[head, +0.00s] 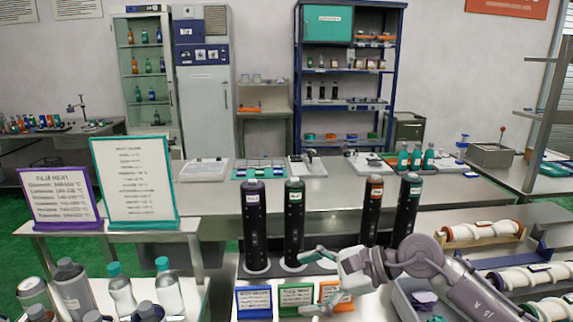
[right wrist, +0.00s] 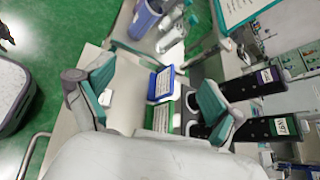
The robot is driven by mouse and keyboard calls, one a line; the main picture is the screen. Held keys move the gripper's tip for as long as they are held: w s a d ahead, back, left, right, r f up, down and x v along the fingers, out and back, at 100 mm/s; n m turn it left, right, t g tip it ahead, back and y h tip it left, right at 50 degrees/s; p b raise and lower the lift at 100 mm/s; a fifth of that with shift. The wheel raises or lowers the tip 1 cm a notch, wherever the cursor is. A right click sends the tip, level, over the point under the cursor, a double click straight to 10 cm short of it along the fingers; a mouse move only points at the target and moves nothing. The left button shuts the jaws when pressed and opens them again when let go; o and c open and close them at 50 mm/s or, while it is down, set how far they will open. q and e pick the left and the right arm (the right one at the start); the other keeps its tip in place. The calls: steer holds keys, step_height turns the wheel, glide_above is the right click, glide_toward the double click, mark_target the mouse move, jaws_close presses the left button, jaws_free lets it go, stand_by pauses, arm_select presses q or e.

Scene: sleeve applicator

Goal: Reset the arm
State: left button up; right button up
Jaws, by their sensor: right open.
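My right gripper (head: 318,281) is in the lower middle of the head view, its arm coming in from the lower right. Its teal-padded fingers are spread wide with nothing between them. It hangs in front of the black cylinders, over the small label cards. In the right wrist view the gripper (right wrist: 155,100) is also open and empty. Beyond its fingers, that view shows a blue-framed card (right wrist: 163,84) and a green-framed card (right wrist: 163,115). My left arm and gripper are not in view.
Several black cylinders (head: 255,225) stand upright on the front table. Rolls of white sleeve (head: 482,231) lie at the right beside a grey bin (head: 402,303). Bottles (head: 120,290) stand at the lower left. Sign boards (head: 136,180) stand behind them. A long steel bench (head: 330,190) lies beyond.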

step_height(320, 180, up, 8)
steer(key=s+a+m+t+y, duration=0.2)
steer(key=m+t+y, duration=0.65)
steer(key=m, duration=0.75)
steer(key=w+d+f+m+t+h, duration=0.1)
steer(key=d+f+m+t+h, duration=0.4)
steer(key=m+h, duration=0.55)
steer(key=d+f+m+t+h, duration=0.4)
steer(key=d+m+h, duration=0.35)
steer(key=m, duration=0.65)
steer(key=s+d+f+m+g+h, duration=0.2)
steer(key=d+f+m+g, duration=0.1)
steer(key=f, duration=0.2)
steer(key=s+d+f+m+g+h, duration=0.1)
steer(key=s+d+f+m+g, duration=0.1)
steer(key=s+f+m, duration=0.3)
steer(key=s+d+f+m+g, duration=0.1)
steer(key=s+f+m+g, duration=0.2)
steer(key=s+f+g, duration=0.45)
steer(key=s+f+m+g, duration=0.35)
steer(key=s+f, duration=0.45)
steer(key=s, duration=0.5)
step_height(320, 180, down, 26)
steer(key=g, duration=0.2)
steer(key=s+d+f+n+g, duration=0.1)
steer(key=s+d+f, duration=0.2)
steer(key=s+f, duration=1.3)
steer(key=shift+s+f, duration=0.2)
steer(key=shift+s, duration=0.65)
